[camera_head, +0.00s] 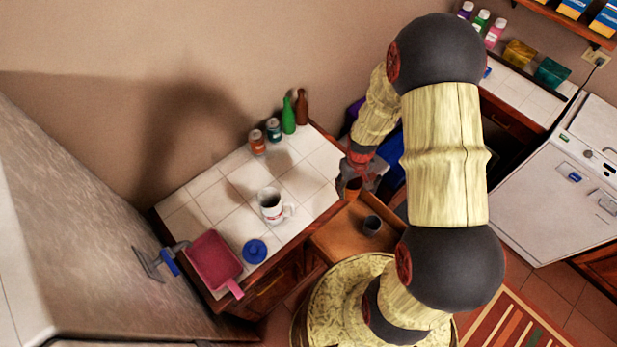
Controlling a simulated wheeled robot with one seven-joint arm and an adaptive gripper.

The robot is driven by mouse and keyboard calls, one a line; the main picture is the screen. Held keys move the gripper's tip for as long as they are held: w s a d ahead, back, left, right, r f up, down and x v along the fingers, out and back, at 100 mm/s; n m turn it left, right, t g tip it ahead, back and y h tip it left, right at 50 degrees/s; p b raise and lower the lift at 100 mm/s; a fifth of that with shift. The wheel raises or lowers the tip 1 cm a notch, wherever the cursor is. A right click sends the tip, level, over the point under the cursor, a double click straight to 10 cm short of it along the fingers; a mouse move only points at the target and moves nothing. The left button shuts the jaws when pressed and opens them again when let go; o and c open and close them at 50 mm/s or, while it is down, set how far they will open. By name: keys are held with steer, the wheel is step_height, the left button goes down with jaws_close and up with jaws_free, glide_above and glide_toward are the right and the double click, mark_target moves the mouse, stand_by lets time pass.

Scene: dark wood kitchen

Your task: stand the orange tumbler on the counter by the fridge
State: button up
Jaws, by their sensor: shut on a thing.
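The orange tumbler (353,189) is between the fingers of my gripper (354,183), which is shut on it. The gripper is just past the right edge of the white-tiled counter (217,207), over the brown wooden surface (335,239) in front of it. The arm partly hides the tumbler. The fridge (65,230) stands at the left, beside the left end of this counter.
A white mug (271,206) stands mid-counter. Jars (257,142) and bottles (289,115) line the back. Bare tiles show around the mug.

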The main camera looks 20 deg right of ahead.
steer(key=w+f+b, duration=0.2)
steer(key=w+f, duration=0.1)
steer(key=w, duration=0.1)
steer(key=w+f+b, duration=0.2)
steer(key=w+f, duration=0.1)
steer(key=w, duration=0.1)
steer(key=w+f+b, duration=0.3)
steer(key=w, duration=0.2)
steer(key=shift+f, duration=0.15)
steer(key=shift+w+f+b, duration=0.15)
steer(key=shift+f+b, duration=0.25)
steer(key=shift+f, duration=0.5)
steer(key=shift+w+f+b, duration=0.1)
steer(key=shift+f+b, duration=0.25)
steer(key=shift+f, duration=0.5)
steer(key=shift+f, duration=0.2)
steer(key=o, duration=1.1)
steer(key=shift+o, duration=0.3)
